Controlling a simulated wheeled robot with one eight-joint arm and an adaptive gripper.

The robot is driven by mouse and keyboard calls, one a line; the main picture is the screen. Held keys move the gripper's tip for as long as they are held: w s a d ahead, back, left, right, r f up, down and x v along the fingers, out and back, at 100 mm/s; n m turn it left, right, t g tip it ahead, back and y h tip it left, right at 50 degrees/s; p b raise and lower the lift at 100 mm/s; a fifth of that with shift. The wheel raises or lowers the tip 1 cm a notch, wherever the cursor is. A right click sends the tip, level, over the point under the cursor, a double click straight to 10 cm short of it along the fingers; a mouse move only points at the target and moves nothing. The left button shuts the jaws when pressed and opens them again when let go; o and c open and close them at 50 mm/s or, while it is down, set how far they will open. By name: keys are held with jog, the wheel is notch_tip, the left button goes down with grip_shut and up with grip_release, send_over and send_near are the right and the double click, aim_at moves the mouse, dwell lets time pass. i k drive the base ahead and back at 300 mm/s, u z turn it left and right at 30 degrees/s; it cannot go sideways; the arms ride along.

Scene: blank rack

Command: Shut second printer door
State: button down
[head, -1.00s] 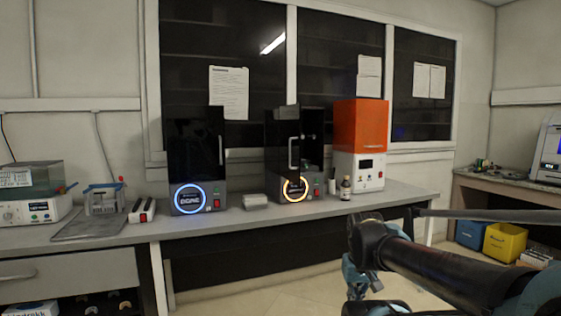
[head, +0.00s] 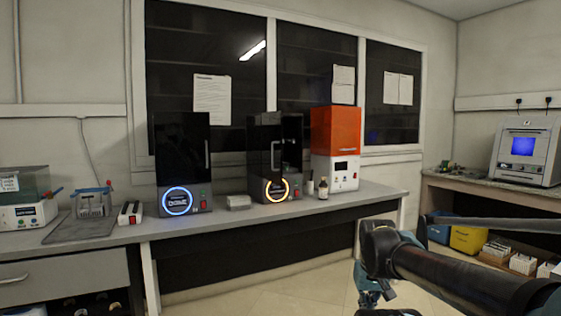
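The second printer (head: 272,190) is a black machine with a glowing yellow-orange ring and a red switch, in the middle of the bench. Its dark door (head: 260,150) with a vertical handle (head: 274,156) looks ajar, with part of the interior showing to the right of the handle. The first printer (head: 184,165), with a blue-white ring, stands to its left, and its door looks shut. My gripper (head: 369,298) hangs low at the right, in front of and below the bench, well apart from both printers. Its fingers are small and partly hidden by my arm.
An orange-and-white machine (head: 335,145) and a small bottle (head: 323,188) stand right of the second printer. A small grey block (head: 238,202) sits between the printers. A side bench (head: 480,186) holds a blue-screened device. Floor in front of the main bench is clear.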

aim_at(272, 122)
jog(key=z, duration=0.1)
jog(key=i, duration=1)
jog(key=u, duration=0.05)
